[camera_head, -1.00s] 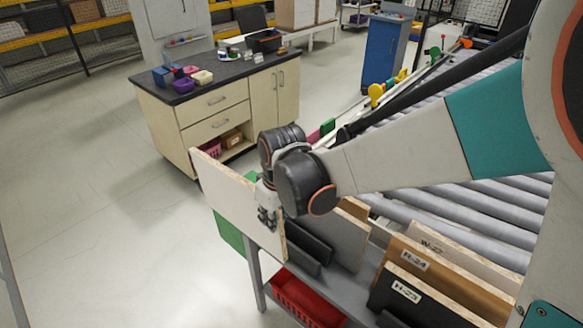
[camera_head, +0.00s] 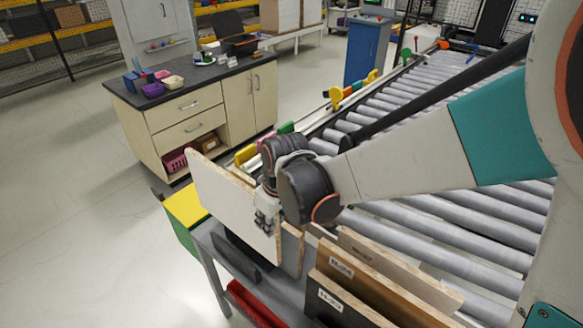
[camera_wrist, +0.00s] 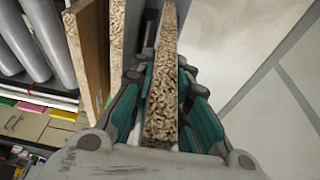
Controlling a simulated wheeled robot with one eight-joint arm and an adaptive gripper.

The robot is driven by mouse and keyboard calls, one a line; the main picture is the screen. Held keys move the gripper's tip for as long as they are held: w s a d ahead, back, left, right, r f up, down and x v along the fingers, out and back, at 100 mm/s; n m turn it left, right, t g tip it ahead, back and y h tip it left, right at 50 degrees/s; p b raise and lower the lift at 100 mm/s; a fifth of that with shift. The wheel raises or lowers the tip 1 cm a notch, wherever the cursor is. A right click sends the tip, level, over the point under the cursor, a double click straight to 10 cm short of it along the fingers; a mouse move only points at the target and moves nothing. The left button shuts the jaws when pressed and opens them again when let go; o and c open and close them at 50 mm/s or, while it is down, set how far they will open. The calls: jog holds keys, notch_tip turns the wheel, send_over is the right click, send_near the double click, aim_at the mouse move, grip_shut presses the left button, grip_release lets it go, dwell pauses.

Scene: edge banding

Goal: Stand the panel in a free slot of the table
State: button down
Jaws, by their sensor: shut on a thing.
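My gripper (camera_head: 266,220) is shut on a white panel (camera_head: 222,192) with a raw chipboard edge. In the head view the panel stands on edge, tilted in the picture, above the left end of a grey slotted table (camera_head: 290,297). In the wrist view its chipboard edge (camera_wrist: 161,100) runs between the green-backed fingers. A black divider (camera_head: 240,262) shows on the table below the panel. Labelled panels stand in the table's slots to the right, among them a brown one (camera_head: 362,275) and a dark one (camera_head: 335,308). Whether the held panel's lower edge touches the table is hidden.
A roller conveyor (camera_head: 440,205) runs behind the table. A yellow-topped green bin (camera_head: 186,208) stands at the table's left end, and a red bin (camera_head: 250,305) is below. A drawer cabinet (camera_head: 195,110) stands further back. The floor at the left is clear.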

aim_at(271, 242)
jog(key=shift+f+b, duration=3.3)
jog(key=shift+f, duration=1.1)
